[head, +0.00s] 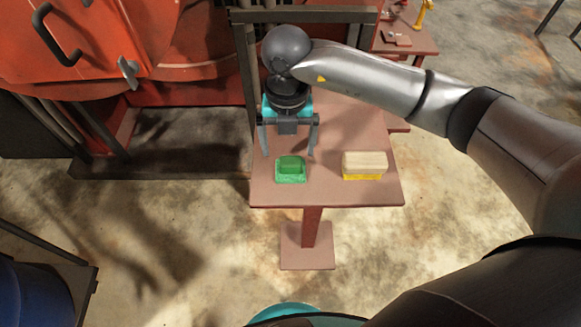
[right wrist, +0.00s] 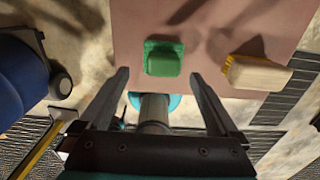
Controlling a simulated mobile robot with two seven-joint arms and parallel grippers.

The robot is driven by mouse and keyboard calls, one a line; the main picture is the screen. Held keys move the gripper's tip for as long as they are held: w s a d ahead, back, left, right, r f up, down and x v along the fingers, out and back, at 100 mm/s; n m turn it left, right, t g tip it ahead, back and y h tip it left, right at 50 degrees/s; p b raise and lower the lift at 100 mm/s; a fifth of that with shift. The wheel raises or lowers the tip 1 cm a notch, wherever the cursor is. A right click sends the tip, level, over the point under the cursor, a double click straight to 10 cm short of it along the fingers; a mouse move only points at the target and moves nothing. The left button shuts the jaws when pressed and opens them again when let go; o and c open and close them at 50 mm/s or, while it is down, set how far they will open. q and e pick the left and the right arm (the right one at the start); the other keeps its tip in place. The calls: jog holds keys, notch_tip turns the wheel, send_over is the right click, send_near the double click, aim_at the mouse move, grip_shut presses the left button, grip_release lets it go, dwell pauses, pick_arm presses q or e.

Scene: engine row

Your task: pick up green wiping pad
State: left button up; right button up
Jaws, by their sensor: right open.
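The green wiping pad (head: 290,169) lies flat on the small reddish table (head: 330,190), near its front left edge. It has a raised green block on a wider green base. It also shows in the right wrist view (right wrist: 163,59), beyond the fingertips and between their lines. My right gripper (head: 289,155) is open and empty, pointing down above and slightly behind the pad, with its fingers apart on either side. In the right wrist view, the open fingers (right wrist: 160,75) do not appear to touch the pad. My left gripper is not in view.
A brush with a pale wooden block and yellow bristles (head: 365,165) sits on the table right of the pad. Red machinery (head: 190,50) stands at the left, with a dark post beside the table. A blue object (head: 35,295) stands at lower left.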

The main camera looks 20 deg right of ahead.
aim_at(291, 160)
jog(key=f, duration=0.3)
jog(key=f+b, duration=0.1)
jog(key=f, duration=0.1)
jog(key=shift+s+d+f, duration=0.15)
jog(key=shift+d+f, duration=0.1)
jog(key=shift+f, duration=0.05)
jog(key=c, duration=1.5)
jog(key=shift+o, duration=0.2)
jog(key=shift+r, duration=0.15)
notch_tip(291, 160, up, 20)
jog(key=p, duration=0.3)
